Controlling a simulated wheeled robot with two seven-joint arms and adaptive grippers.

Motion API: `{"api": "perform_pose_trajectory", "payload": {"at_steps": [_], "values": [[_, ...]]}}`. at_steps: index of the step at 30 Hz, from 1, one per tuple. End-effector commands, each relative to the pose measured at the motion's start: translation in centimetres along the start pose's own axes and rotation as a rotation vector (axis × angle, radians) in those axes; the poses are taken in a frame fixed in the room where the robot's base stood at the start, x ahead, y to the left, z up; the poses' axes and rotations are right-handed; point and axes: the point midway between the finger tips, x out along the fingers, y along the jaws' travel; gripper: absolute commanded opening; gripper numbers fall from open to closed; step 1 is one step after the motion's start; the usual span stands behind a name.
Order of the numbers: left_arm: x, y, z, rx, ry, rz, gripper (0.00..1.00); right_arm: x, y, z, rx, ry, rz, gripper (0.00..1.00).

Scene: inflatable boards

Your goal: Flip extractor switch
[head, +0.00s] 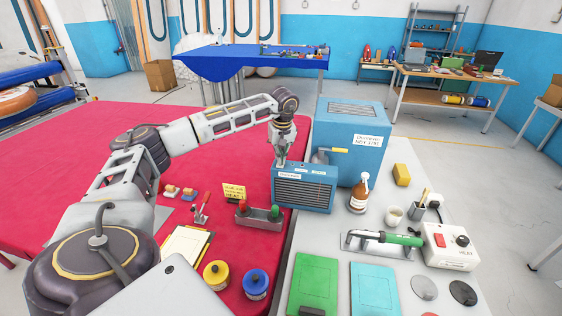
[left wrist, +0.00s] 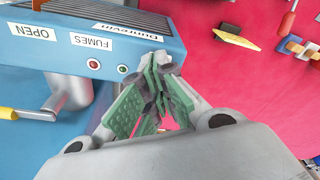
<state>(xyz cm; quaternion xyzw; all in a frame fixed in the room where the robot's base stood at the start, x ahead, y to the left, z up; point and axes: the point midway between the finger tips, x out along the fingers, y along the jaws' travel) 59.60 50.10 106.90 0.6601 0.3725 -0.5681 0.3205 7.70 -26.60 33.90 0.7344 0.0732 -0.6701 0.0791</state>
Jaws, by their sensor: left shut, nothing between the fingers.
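The extractor is a blue box with a dark grille (head: 305,190), standing at the left edge of the grey bench in the head view. In the left wrist view its blue casing (left wrist: 40,50) carries labels reading FUMES, OPEN and Dunrevin. A red round button or lamp (left wrist: 93,65) and a green one (left wrist: 122,69) sit on that face. My left gripper (head: 281,163) is shut and empty, pointing down at the extractor's left end. In the left wrist view its green-padded fingers (left wrist: 157,68) overlap the casing's edge by the Dunrevin label; contact cannot be told. My right gripper is out of view.
A larger blue cabinet (head: 350,135) stands behind the extractor, with a yellow-handled lever (head: 333,150) between them. A brown bottle (head: 359,194) stands close on the right. A block with red and green knobs (head: 258,214) lies in front on the red surface (head: 80,160).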

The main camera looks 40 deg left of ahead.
Motion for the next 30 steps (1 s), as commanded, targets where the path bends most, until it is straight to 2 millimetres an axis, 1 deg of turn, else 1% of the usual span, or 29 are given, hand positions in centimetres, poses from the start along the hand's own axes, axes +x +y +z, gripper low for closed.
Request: {"api": "perform_pose_trajectory", "payload": {"at_steps": [1,30], "values": [[-0.5,0.0,-0.1,0.0,0.0,0.0,0.0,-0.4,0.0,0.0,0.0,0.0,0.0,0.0],[-5.0,0.0,-0.8,0.0,0.0,0.0,0.0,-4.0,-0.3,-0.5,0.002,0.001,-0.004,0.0]]}}
